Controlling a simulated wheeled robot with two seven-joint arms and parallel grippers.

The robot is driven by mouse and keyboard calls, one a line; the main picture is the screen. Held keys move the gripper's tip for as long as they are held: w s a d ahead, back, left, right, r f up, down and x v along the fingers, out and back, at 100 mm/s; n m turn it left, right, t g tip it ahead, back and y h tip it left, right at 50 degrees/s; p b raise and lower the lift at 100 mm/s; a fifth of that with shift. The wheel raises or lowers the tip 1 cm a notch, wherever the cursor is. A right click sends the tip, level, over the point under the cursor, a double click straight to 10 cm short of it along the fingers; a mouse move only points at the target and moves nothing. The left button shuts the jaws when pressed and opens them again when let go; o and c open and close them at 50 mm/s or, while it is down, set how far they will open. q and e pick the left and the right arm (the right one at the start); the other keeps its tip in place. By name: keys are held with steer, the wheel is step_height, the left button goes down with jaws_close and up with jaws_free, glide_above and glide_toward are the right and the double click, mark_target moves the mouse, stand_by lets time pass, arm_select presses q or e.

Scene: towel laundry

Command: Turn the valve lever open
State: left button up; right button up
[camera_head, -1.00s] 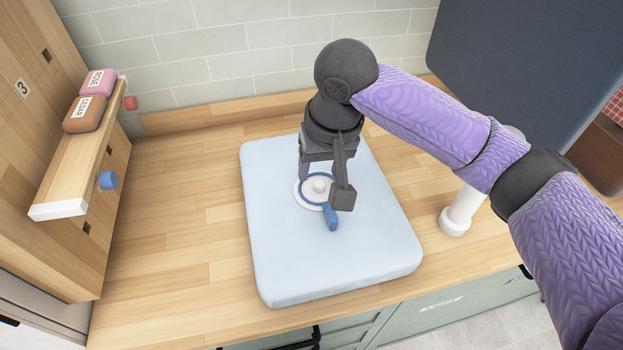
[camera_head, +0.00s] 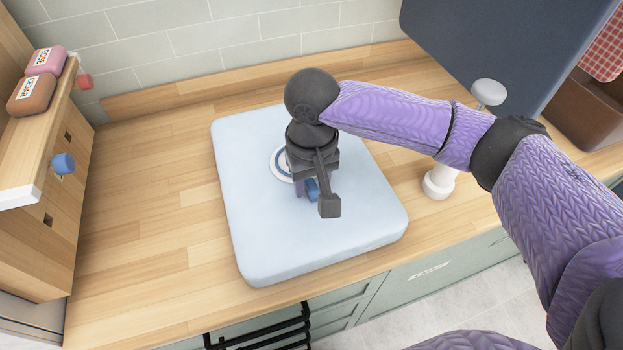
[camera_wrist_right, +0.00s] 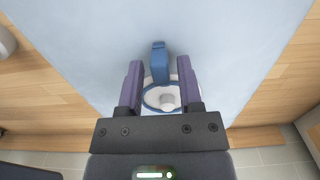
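The valve is a white round disc with a blue ring (camera_head: 281,165) on a pale blue slab (camera_head: 255,235). Its blue lever (camera_head: 311,188) points toward the front edge and is mostly hidden by my right gripper in the head view. In the right wrist view the lever (camera_wrist_right: 159,62), the blue ring and the pale centre knob (camera_wrist_right: 167,101) are clear. My right gripper (camera_wrist_right: 160,75) points down with its two purple fingers apart, one on each side of the lever, with gaps on both sides. My left gripper is not in view.
A white post with a round top (camera_head: 440,182) stands right of the slab under my right arm. A wooden panel with a shelf of soaps (camera_head: 38,85) and a blue knob (camera_head: 63,163) is at left. The counter (camera_head: 150,190) left of the slab is clear.

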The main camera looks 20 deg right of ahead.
jaws_close()
stand_by(1.2)
